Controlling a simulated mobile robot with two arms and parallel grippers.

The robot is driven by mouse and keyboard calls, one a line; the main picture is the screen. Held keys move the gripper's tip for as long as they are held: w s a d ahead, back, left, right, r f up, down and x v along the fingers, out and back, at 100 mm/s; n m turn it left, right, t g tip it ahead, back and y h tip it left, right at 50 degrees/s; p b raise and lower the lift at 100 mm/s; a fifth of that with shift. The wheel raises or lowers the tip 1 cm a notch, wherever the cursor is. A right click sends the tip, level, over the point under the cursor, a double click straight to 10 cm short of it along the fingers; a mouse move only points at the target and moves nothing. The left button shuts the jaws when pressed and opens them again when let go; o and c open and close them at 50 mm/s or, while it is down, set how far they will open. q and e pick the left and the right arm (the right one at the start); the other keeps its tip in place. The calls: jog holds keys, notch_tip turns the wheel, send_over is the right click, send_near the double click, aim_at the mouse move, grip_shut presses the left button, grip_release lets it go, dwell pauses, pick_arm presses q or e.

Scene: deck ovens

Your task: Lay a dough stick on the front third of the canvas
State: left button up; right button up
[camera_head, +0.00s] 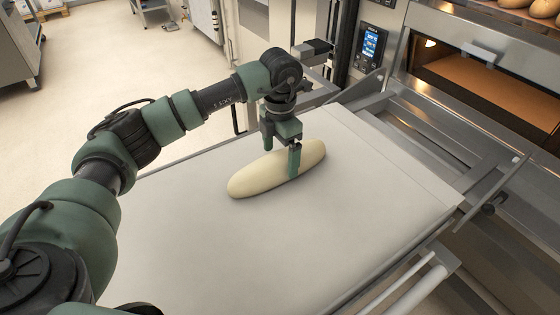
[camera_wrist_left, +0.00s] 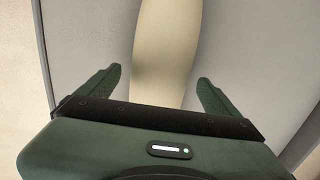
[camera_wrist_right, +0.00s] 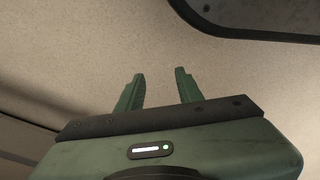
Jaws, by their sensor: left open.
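One long pale dough stick (camera_head: 255,178) lies on the light canvas (camera_head: 220,235), towards its far end in the head view. My left gripper (camera_head: 290,157) reaches down over the stick, open, with one finger in front of it and the other mostly hidden behind. In the left wrist view the dough stick (camera_wrist_left: 165,50) runs between the two spread fingers, with a gap on each side. My right gripper (camera_wrist_right: 160,90) shows only in its own wrist view, with its fingers apart and nothing between them.
A deck oven (camera_head: 480,90) with a lit opening stands at the back right, with loaves (camera_head: 540,10) above it. A metal rail frame (camera_head: 400,125) lies between canvas and oven. The near part of the canvas is bare. Open floor (camera_head: 90,60) lies at the left.

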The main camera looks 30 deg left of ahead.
aim_at(280, 156)
pick_arm(q)
notch_tip(280, 156, up, 8)
jog(key=shift+r+p, duration=0.15)
jog(key=shift+p, duration=0.15)
jog(key=shift+r, duration=0.45)
pick_arm(e)
jog(key=s+f, duration=0.1)
jog(key=f, duration=0.1)
jog(key=shift+s+d+f, duration=0.15)
jog(key=shift+s+f, duration=0.15)
jog(key=shift+s, duration=0.05)
